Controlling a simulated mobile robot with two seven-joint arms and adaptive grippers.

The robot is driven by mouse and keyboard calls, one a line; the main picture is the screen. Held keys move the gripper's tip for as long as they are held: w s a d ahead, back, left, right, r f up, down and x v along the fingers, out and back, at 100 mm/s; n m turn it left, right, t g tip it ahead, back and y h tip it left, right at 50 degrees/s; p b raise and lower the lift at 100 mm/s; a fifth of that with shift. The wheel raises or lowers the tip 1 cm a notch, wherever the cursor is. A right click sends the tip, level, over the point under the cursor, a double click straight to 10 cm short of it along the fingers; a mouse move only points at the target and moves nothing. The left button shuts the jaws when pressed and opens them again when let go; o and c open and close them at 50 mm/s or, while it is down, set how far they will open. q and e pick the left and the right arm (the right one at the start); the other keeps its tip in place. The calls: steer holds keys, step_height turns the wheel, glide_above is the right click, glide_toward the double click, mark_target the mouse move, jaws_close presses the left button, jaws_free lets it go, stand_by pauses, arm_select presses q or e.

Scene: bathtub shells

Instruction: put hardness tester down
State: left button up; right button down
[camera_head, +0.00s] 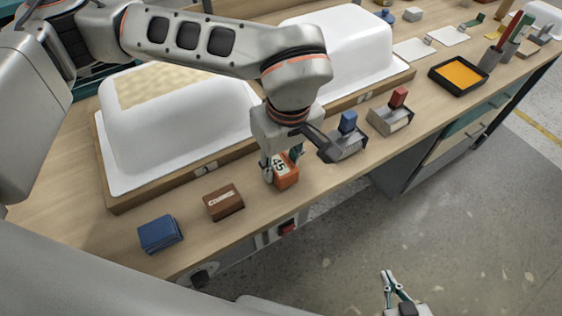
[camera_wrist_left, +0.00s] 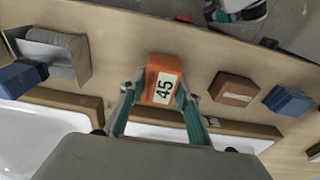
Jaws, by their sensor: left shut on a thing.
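The hardness tester appears to be the orange block (camera_head: 287,177) with a white label reading 45. It also shows in the left wrist view (camera_wrist_left: 165,69) between the fingers. My left gripper (camera_head: 279,172) points down over the wooden bench and is shut on this block. The block is at or just above the bench top near its front edge; I cannot tell whether it touches. My right gripper (camera_head: 387,276) is low at the bottom right, over the floor and away from the bench; its finger gap is unclear.
A brown box (camera_head: 224,203) and a blue box (camera_head: 160,234) lie to the left. Grey holders with a blue block (camera_head: 348,122) and a red block (camera_head: 398,97) stand to the right. White tub shells (camera_head: 180,135) sit behind. An orange tray (camera_head: 459,75) is farther right.

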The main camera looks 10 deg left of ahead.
mark_target(285, 168)
arm_select(q)
steer(key=o, duration=1)
steer(key=shift+f, duration=0.15)
steer(key=shift+r, duration=0.35)
steer(key=r, duration=0.4)
steer(key=r+p, duration=0.1)
steer(key=r, duration=0.2)
steer(key=s+d+r, duration=0.1)
steer(key=r, duration=0.3)
steer(key=shift+r+p, duration=0.3)
steer(key=shift+p, duration=0.05)
